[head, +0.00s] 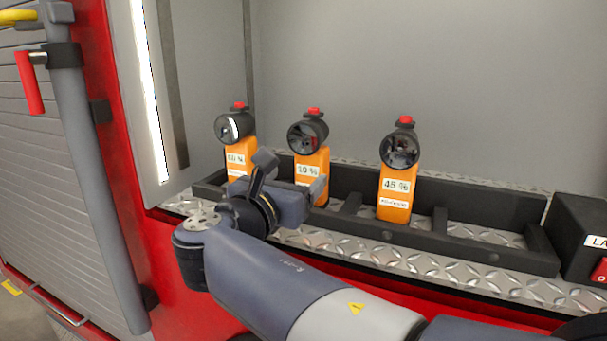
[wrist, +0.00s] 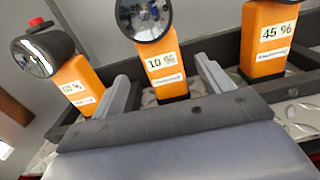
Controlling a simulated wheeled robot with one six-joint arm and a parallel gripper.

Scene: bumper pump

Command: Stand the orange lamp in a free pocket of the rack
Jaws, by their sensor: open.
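Three orange lamps with black heads and red top buttons stand upright in the black rack (head: 500,238). The left lamp (head: 240,150) has a label ending in "0 %", the middle lamp (head: 318,165) reads 10 %, and the right lamp (head: 395,205) reads 45 %. My gripper (head: 292,173) is open in front of the middle lamp. In the wrist view, its fingers (wrist: 162,70) appear on either side of the 10 % lamp (wrist: 168,78), with no clear contact. The rack's right-hand pocket, beyond the 45 % lamp, looks empty. My arm hides part of the rack's left side.
The rack sits on a diamond-plate shelf (head: 345,247) inside a grey-walled compartment. A black box (head: 575,232) with a red switch stands at its right end. A light strip (head: 148,95) and red frame (head: 90,130) bound the left side.

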